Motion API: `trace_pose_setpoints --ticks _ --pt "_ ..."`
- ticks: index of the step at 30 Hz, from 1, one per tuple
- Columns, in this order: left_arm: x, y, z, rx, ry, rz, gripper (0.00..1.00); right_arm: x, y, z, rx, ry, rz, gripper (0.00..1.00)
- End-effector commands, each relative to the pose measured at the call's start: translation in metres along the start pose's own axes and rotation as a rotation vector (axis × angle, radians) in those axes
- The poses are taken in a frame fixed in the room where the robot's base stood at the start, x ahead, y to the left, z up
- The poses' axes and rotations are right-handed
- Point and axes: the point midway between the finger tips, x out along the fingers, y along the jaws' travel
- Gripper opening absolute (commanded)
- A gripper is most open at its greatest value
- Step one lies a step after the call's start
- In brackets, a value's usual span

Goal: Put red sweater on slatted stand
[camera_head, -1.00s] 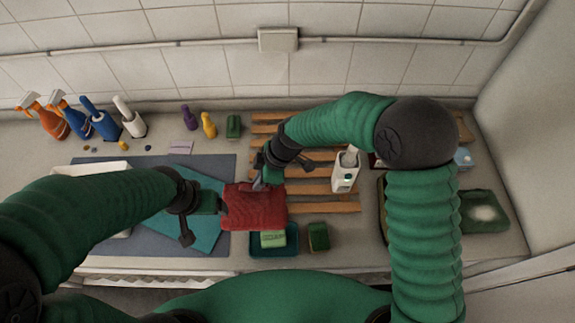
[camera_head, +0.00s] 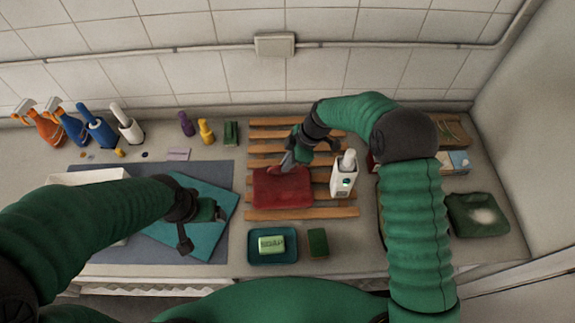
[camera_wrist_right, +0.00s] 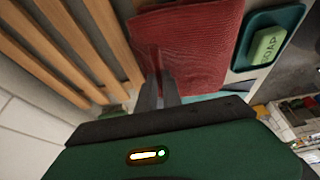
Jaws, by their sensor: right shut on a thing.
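The folded red sweater (camera_head: 282,189) lies flat over the left part of the wooden slatted stand (camera_head: 300,214). I cannot tell whether it rests fully on the slats or is held just above them. My right gripper (camera_head: 287,164) is shut on the sweater's back edge. In the right wrist view, its fingers (camera_wrist_right: 159,90) meet the red fabric (camera_wrist_right: 190,45), with the slats (camera_wrist_right: 75,45) beside it.
A white bottle (camera_head: 343,178) stands on the stand right of the sweater. A teal soap dish (camera_head: 272,259) with green soap and a green sponge (camera_head: 318,243) are in front. Spray bottles (camera_head: 70,128) stand at the back left.

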Motion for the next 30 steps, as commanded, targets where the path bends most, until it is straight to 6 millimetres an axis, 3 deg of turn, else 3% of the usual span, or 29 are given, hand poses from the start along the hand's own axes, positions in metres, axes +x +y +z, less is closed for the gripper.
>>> trace_pose_setpoints --ticks 2,7,8,12,22,26,30 --pt "0.008 0.0 0.002 0.0 -0.001 0.0 0.8 0.013 0.001 0.004 0.001 0.0 0.001 0.0" --pt "0.005 0.0 0.001 0.0 -0.001 0.0 0.8 0.011 0.001 0.004 0.0 0.0 0.002 0.0" --pt "0.005 0.0 0.001 -0.001 -0.001 0.0 0.8 0.011 0.001 0.004 0.0 0.0 0.002 0.12" --pt "0.005 0.0 0.001 -0.001 0.0 0.0 0.8 0.011 0.0 0.004 0.0 0.0 0.002 0.3" --pt "0.006 0.0 0.002 0.0 0.0 0.0 0.8 0.009 0.001 0.004 0.0 0.001 0.003 0.31" --pt "0.011 0.0 0.003 0.0 0.0 0.0 0.8 -0.008 0.002 0.005 0.0 0.001 0.007 0.31" --pt "0.02 0.0 0.005 0.0 -0.001 0.0 0.8 -0.043 0.002 0.006 0.0 0.0 0.009 0.31"
